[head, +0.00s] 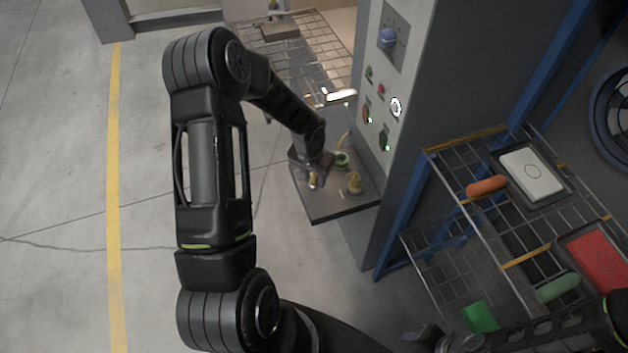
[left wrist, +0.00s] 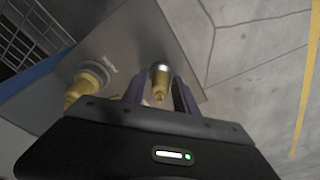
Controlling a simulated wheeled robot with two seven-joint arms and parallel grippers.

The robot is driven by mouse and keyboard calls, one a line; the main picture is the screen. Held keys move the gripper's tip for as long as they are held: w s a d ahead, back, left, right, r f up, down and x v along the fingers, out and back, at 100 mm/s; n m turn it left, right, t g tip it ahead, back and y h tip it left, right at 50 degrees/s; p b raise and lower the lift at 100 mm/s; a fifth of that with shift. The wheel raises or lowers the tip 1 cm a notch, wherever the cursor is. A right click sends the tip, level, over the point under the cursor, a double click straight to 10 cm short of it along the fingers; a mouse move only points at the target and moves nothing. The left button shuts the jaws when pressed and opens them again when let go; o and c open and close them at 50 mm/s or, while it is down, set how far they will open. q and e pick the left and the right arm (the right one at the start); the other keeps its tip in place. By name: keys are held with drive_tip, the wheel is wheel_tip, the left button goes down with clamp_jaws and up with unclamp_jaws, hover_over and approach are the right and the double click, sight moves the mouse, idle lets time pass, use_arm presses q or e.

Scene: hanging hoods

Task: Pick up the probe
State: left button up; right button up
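A small brass-coloured probe with a silver end (left wrist: 160,79) stands on a grey shelf (left wrist: 150,35) in the left wrist view. It shows small in the head view (head: 313,181), at the front left of the shelf (head: 335,208). My left gripper (left wrist: 159,92) has its two dark fingers apart, one on each side of the probe. A narrow gap seems to show on each side; contact is hard to judge. In the head view, the left gripper (head: 313,176) reaches down over the shelf. My right gripper (head: 425,338) is partly visible at the bottom right, its fingers unclear.
A yellow connector (head: 355,184) stands right of the probe, with a green ring (head: 342,160) behind it. A grey control panel (head: 395,90) rises beside the shelf. A wire rack (head: 455,275) at the right holds trays and coloured items. Open floor lies left.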

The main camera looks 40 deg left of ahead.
sight(314, 174)
use_arm(q)
clamp_jaws()
drive_tip(key=shift+r, duration=0.1)
idle(0.3)
wheel_tip(314, 174, up, 10)
drive_tip(key=shift+f+b, duration=0.1)
drive_tip(key=shift+b, duration=0.5)
idle(0.3)
